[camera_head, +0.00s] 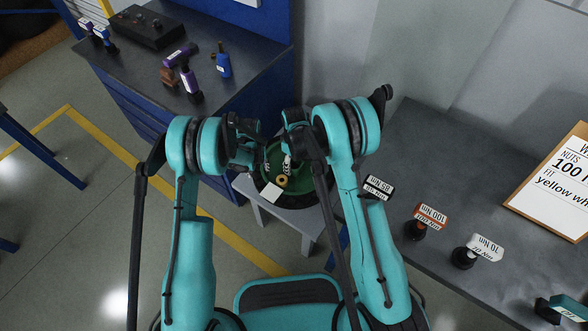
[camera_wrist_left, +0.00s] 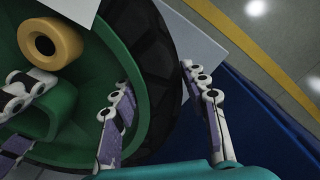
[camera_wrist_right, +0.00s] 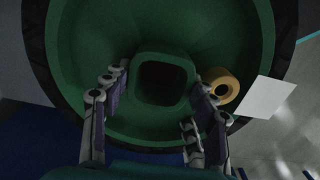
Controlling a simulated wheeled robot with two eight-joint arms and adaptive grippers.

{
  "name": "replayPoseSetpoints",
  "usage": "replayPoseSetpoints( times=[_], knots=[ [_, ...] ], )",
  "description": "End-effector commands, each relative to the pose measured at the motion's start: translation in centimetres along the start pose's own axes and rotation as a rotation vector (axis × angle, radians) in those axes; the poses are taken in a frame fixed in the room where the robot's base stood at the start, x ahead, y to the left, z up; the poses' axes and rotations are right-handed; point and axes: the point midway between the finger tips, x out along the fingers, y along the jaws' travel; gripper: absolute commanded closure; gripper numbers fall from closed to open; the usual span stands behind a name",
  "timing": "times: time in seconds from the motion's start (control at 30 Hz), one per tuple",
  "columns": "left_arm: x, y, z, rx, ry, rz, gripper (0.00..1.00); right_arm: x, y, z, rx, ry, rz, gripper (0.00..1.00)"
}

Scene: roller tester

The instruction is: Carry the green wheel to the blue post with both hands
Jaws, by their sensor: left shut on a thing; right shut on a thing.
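The green wheel (camera_head: 270,172) with its black tyre is over a small grey stand (camera_head: 245,185); I cannot tell whether it touches it. A yellow ring (camera_head: 282,181) sits inside it. My left gripper (camera_wrist_left: 160,95) is shut on the wheel's edge, one finger inside the green rim and the other outside the tyre (camera_wrist_left: 160,60). My right gripper (camera_wrist_right: 160,100) is shut on the wheel, its fingers on either side of the square green hub (camera_wrist_right: 160,60). The yellow ring also shows in the right wrist view (camera_wrist_right: 222,84). I cannot make out the blue post.
A blue cabinet (camera_head: 275,70) carries purple (camera_head: 188,82) and blue (camera_head: 223,62) tools. A grey bench (camera_head: 420,150) at right holds labelled tools (camera_head: 430,217) and a written board (camera_head: 555,180). A white card (camera_wrist_right: 267,97) is beside the ring. Yellow-lined floor lies left.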

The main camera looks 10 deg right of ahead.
Motion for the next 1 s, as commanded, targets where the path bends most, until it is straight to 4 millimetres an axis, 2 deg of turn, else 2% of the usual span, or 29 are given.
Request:
replayPoseSetpoints(
  times=[0.03,0.6,0.8,1.0],
  knots=[
    [-0.8,0.0,0.0,0.000,0.000,0.000,1.00,-0.8,0.0,0.0,0.000,-0.001,0.001,1.00],
    [-7.1,0.0,0.0,0.000,0.000,0.000,1.00,-7.1,0.0,0.0,0.000,-0.001,0.001,1.00],
    [-8.0,0.0,0.0,0.000,0.000,0.000,1.00,-8.1,0.0,0.0,0.001,-0.001,0.001,1.00],
    [-8.0,0.0,0.0,0.000,0.000,0.000,1.00,-8.0,0.0,0.0,0.001,-0.001,0.001,1.00]
  ],
)
